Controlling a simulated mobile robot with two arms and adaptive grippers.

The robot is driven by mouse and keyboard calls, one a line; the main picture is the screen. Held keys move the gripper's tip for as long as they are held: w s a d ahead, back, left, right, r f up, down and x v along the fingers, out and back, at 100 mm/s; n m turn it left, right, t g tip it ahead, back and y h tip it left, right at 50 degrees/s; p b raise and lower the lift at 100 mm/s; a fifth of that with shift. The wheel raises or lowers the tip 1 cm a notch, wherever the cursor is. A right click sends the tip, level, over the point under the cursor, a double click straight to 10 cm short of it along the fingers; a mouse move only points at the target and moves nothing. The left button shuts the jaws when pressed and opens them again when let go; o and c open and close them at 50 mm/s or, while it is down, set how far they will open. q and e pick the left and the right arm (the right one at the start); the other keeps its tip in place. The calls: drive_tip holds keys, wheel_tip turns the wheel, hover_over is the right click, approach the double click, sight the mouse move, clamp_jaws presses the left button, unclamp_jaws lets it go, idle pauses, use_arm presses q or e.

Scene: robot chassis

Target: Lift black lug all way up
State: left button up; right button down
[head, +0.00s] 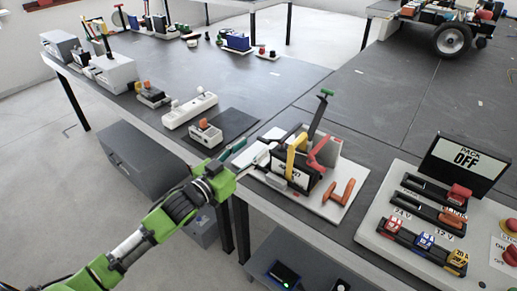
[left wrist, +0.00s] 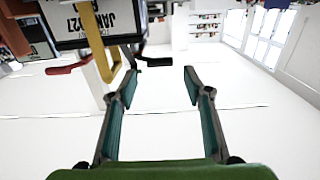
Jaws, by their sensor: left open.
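A small calendar device stands on a white base plate (head: 333,208) at the table's front edge. It carries a black lever with a green tip (head: 318,112), a yellow lever (head: 293,155), a red lever (head: 318,155) and an orange handle (head: 340,193). In the left wrist view the yellow piece (left wrist: 103,45) and a red handle (left wrist: 68,68) show left of the fingers. A small dark lug (left wrist: 153,62) is just beyond the left fingertip; I cannot tell whether they touch. My left gripper (head: 252,150) is open beside the device; its fingers (left wrist: 160,82) are apart and empty.
A small box with an orange knob (head: 205,133) and a white strip (head: 190,110) lie left of the device. A wheeled vehicle (head: 452,40) stands at the back right.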

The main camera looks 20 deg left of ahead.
sight(262, 140)
use_arm(q)
drive_tip(key=shift+b+x, duration=0.7)
drive_tip(key=shift+x, duration=1.35)
clamp_jaws()
